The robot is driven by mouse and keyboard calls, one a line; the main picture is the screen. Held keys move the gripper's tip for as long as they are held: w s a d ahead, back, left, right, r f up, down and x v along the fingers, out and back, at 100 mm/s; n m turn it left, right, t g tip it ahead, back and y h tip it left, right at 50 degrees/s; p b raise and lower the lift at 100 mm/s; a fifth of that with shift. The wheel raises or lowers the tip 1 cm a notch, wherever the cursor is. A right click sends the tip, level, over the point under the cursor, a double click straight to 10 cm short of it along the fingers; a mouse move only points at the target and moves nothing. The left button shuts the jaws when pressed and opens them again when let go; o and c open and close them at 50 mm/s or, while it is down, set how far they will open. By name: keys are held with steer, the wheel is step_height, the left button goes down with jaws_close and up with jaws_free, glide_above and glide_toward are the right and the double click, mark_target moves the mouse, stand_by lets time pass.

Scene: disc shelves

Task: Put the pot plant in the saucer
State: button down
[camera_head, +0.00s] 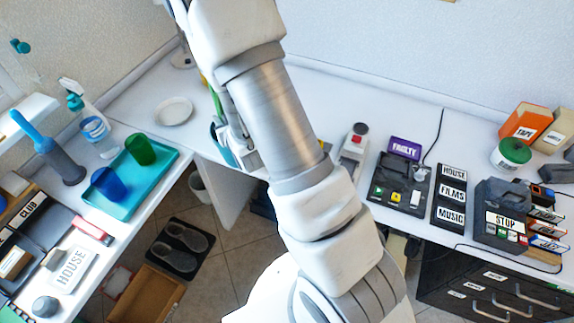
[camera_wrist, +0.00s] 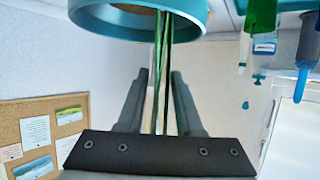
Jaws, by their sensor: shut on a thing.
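The pot plant has a teal pot (camera_wrist: 135,18) and thin green stems (camera_wrist: 163,75). My gripper (camera_wrist: 158,78) is shut on the plant's stems, with the pot beyond the fingertips. In the head view, the plant's green leaves (camera_head: 217,106) show just left of my arm, which hides part of the plant and gripper. The white round saucer (camera_head: 173,111) lies empty on the white desk, left of the plant and apart from it.
A teal tray (camera_head: 168,168) with a green cup (camera_head: 140,149) and a blue cup (camera_head: 107,184) lies left of the plant. A spray bottle (camera_head: 97,132) stands behind it. Desk around the saucer is clear.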

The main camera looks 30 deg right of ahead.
steer(key=s+d+r+m+g+h+p, duration=0.35)
steer(key=s+d+m+h+p, duration=0.2)
steer(key=s+d, duration=0.2)
steer(key=s+d+r+m+g+h+p, duration=0.2)
steer(key=s+d+r+m+h+p, duration=0.25)
steer(key=s+d+p, duration=0.35)
steer(key=w+f+b, duration=0.3)
steer(key=w+b, duration=0.3)
steer(key=b, duration=0.5)
steer(key=shift+d+f+h, duration=0.2)
steer(key=shift+h, duration=0.1)
steer(key=b, duration=0.5)
steer(key=shift+w+a+f+t, duration=0.15)
steer(key=shift+w+f+t, duration=0.1)
steer(key=shift+f, duration=0.15)
steer(key=w+a+f, duration=0.1)
steer(key=w+f, duration=0.5)
steer(key=f, duration=0.1)
steer(key=shift+w+a+f+b, duration=0.3)
steer(key=shift+w+a+b, duration=0.05)
steer(key=shift+b, duration=0.1)
